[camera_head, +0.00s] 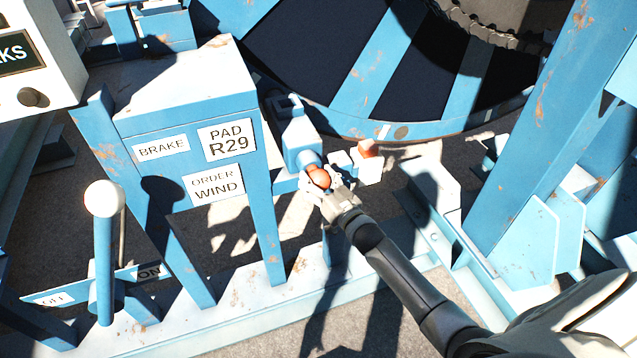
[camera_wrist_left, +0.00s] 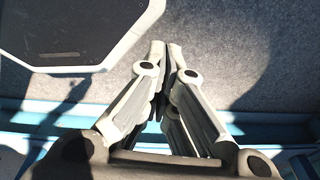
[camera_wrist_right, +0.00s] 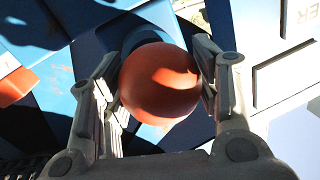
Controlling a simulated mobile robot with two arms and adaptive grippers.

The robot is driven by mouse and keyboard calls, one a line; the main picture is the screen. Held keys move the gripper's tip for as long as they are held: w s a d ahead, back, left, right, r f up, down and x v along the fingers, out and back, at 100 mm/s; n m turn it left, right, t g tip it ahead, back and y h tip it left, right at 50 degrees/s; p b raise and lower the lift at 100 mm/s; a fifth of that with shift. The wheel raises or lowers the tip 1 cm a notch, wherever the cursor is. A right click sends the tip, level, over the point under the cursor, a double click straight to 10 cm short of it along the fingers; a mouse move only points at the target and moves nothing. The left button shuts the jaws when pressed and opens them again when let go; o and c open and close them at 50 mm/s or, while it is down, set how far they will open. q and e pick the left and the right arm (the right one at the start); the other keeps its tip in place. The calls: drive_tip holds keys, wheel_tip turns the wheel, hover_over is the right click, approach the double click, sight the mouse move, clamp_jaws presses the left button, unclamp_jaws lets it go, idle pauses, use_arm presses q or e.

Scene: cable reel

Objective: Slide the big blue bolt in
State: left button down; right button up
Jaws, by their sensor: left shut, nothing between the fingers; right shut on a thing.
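The big blue bolt's housing (camera_head: 300,138) stands beside the blue cabinet, below the reel, in the head view. A round orange-red knob (camera_head: 319,178) is at its near end. My right gripper (camera_head: 324,186) is shut on this knob. The right wrist view shows the knob (camera_wrist_right: 160,83) large between the two fingers. How far the bolt sits in cannot be told, as the gripper covers part of it. My left gripper (camera_wrist_left: 165,60) is shut and empty above grey ground in the left wrist view. It is not seen in the head view.
The blue reel (camera_head: 375,65) fills the top. The cabinet (camera_head: 190,110) carries labels such as BRAKE and PAD R29. A white-knobbed lever (camera_head: 104,200) stands at the left. White blocks (camera_head: 369,169) with an orange top lie right of the bolt. A blue post (camera_head: 530,130) rises at the right.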

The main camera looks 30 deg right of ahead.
drive_tip(key=o, duration=1)
drive_tip(key=shift+r, duration=0.15)
drive_tip(key=o, duration=0.4)
drive_tip(key=shift+d, duration=0.1)
drive_tip(key=shift+s, duration=0.1)
use_arm(q)
drive_tip(key=shift+s, duration=0.8)
use_arm(e)
drive_tip(key=s, duration=0.4)
drive_tip(key=s+d, duration=0.1)
drive_tip(key=s, duration=0.6)
drive_tip(key=shift+s+d, duration=0.15)
drive_tip(key=shift+s, duration=0.25)
